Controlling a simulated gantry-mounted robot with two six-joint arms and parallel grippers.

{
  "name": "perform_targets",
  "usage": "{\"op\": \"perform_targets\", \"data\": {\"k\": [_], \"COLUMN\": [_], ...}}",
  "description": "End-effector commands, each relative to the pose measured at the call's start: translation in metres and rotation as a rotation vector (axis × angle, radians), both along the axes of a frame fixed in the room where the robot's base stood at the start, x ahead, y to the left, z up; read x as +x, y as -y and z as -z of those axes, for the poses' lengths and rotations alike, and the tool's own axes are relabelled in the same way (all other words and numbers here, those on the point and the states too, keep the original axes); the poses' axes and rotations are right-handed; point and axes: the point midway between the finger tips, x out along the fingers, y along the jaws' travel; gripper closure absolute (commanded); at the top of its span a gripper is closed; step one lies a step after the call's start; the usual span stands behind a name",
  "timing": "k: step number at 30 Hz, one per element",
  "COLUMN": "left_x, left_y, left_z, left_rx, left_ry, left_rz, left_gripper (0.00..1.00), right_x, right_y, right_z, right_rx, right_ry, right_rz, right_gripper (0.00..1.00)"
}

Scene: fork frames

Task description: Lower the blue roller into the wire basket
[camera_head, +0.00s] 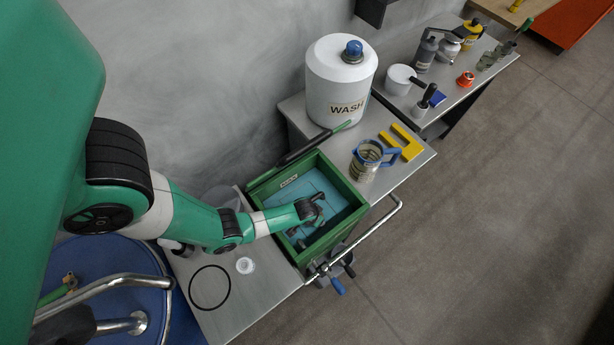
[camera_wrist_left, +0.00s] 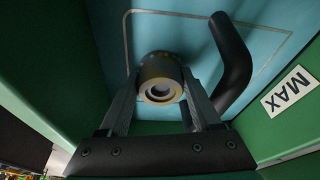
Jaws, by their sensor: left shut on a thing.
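My left gripper (camera_head: 312,210) is inside a green open-topped bin (camera_head: 356,205) with a light blue interior. In the left wrist view its two fingers (camera_wrist_left: 162,80) are shut on a dark round piece (camera_wrist_left: 160,70) with a tan ring and grey centre at its end. I cannot tell whether this piece is the blue roller; no blue shows on it. A curved black bar (camera_wrist_left: 234,65) is beside the fingers; whether it joins the held piece is unclear. A blue-rimmed, handled container (camera_head: 366,163), possibly the wire basket, stands on the bench right of the bin. My right gripper is not in view.
A white WASH tank (camera_head: 341,85) stands behind the bin. A yellow bracket (camera_head: 402,142) lies near the blue-rimmed container. A metal rail (camera_head: 368,232) and blue-handled fittings (camera_head: 337,286) are along the bench front.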

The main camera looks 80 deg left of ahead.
Motion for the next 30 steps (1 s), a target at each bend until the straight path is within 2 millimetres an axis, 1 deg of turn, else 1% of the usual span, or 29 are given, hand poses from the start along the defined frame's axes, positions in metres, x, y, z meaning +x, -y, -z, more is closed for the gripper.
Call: {"op": "perform_targets", "data": {"k": [30], "left_x": [0.0], "left_y": [0.0], "left_z": [0.016], "left_rx": [0.001], "left_ry": [0.001], "left_rz": [0.0], "left_gripper": [1.0], "right_x": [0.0], "right_y": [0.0], "right_z": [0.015], "right_rx": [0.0], "right_ry": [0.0], "right_rz": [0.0], "right_gripper": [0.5]}}
